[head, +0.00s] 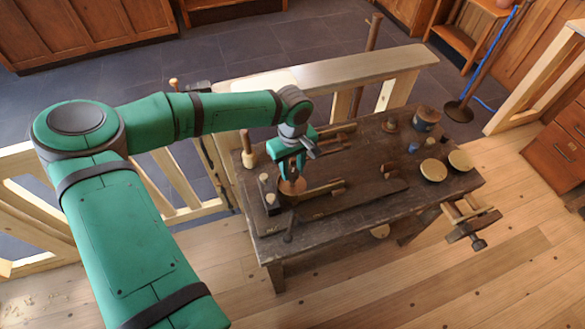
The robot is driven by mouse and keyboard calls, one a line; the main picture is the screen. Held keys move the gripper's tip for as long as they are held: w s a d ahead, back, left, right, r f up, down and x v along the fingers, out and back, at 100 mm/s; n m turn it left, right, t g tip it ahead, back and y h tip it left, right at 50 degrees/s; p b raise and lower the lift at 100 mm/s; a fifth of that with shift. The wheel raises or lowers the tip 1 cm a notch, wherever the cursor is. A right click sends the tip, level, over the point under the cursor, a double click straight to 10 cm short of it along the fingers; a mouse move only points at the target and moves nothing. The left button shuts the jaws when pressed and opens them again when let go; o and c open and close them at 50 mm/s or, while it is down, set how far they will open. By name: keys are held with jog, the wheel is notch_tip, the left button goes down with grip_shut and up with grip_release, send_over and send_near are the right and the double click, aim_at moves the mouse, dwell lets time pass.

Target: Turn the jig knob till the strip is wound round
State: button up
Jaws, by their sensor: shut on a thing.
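My gripper (290,177) is at the end of my green arm, pointing down over the left part of the dark workbench (350,205). It is shut on the brown round knob (293,187), which shows just below the fingers. The fingers hide the top of the knob. Beside it on the left is a dark jig block (268,197) with pale pegs. A narrow light-brown strip (325,189) lies to the right of the knob. I cannot tell how far it bends round anything.
A mallet-like tool (248,158) stands at the bench's back left. A dark-handled tool (289,228) lies near the front edge. A pale rail (350,68) runs behind.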

jog(key=shift+d, duration=0.15)
jog(key=o, duration=1)
jog(key=shift+w, duration=0.1)
jog(key=shift+o, duration=0.2)
jog(key=shift+r, duration=0.45)
notch_tip(320, 180, up, 10)
